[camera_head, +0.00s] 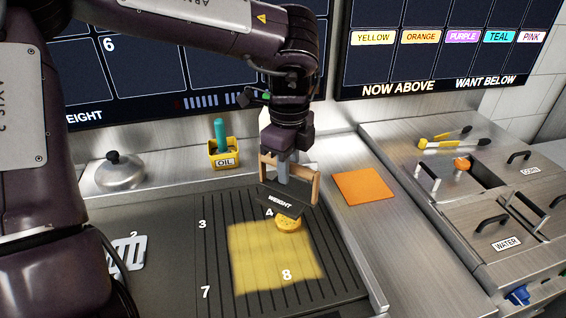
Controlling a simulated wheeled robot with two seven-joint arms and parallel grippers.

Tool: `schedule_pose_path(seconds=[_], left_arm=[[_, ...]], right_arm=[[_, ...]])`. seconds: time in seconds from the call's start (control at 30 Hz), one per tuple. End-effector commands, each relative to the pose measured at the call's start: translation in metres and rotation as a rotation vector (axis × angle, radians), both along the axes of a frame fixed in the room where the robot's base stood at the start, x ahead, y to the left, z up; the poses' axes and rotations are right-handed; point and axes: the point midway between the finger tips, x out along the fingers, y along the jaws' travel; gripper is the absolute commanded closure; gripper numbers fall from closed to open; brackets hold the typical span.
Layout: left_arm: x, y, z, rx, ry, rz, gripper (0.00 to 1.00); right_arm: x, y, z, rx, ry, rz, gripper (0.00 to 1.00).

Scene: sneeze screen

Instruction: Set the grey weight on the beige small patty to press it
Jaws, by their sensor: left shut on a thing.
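The grey weight (272,199) is a dark flat plate with the word WEIGHT on it. My left gripper (287,170) comes down from above and is shut on the weight's upper part, holding it over the griddle. The small patty (289,225) is a round yellowish-beige disc on the griddle (215,262). It lies just below the weight's lower edge in the picture, and the weight hides part of its far side. I cannot tell whether weight and patty touch. My right gripper is not in view.
A yellow lit patch (258,262) covers part of the numbered griddle. A slotted spatula (127,255) and a metal dome (120,172) are at left. An oil holder (224,153) stands behind. An orange square (362,187) lies right of the griddle, before the lidded bins (502,235) and tongs (445,139).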

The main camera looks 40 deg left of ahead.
Motion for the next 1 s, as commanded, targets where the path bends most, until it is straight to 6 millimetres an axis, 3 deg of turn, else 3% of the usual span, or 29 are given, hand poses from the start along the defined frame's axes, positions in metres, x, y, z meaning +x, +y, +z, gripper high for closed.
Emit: schedule_pose_path(seconds=[0.47, 1.0], left_arm=[[0.001, 0.0, 0.001, -0.001, -0.005, -0.001, 1.0], [0.001, 0.0, -0.038, -0.001, -0.004, 0.0, 1.0]], right_arm=[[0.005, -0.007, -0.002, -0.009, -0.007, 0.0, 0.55], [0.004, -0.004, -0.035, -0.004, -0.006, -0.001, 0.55]])
